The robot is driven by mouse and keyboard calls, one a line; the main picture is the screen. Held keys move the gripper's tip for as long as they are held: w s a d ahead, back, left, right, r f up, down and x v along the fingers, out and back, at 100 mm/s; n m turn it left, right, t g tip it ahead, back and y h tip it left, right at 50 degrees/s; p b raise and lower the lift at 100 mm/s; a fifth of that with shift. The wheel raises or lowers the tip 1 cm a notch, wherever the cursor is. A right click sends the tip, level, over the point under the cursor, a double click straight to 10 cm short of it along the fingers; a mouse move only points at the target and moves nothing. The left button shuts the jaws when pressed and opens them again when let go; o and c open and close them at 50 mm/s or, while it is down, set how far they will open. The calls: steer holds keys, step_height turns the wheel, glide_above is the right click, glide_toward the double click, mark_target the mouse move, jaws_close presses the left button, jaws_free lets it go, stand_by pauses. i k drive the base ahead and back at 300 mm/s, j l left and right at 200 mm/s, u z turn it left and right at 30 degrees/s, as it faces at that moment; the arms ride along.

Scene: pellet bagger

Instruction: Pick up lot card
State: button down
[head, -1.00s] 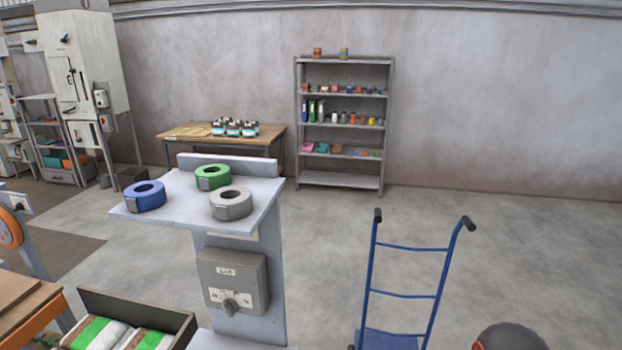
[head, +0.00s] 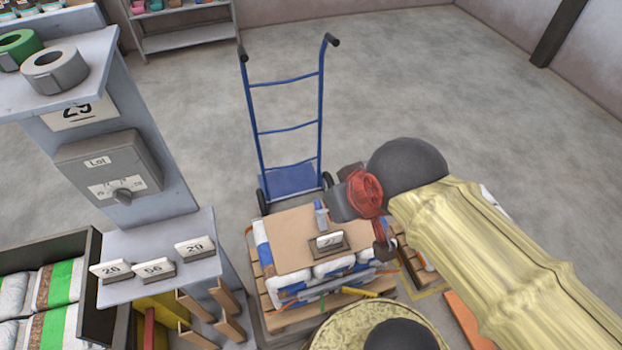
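Three white lot cards stand in small holders on a grey shelf (head: 160,290) at the left: card 26 (head: 109,268), card 56 (head: 154,268) and card 29 (head: 195,246). My gripper (head: 370,228), with a red body, is above the right side of that stack, just right of this card. Whether its fingers are open is unclear.
The bag stack (head: 325,272) sits on a wooden pallet (head: 285,318). A blue hand truck (head: 290,178) stands behind it. Wooden slats (head: 212,315) stick up below the card shelf. A crate of bags (head: 92,245) is at the left. Open floor lies behind.

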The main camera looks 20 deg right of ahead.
mark_target(329, 242)
steer(key=j+z, duration=0.4)
steer(key=k+j+z, duration=0.1)
steer(key=j+z, duration=0.3)
steer(key=k+j+z, duration=0.1)
steer(key=j+z, duration=0.25)
steer(key=j, duration=0.15)
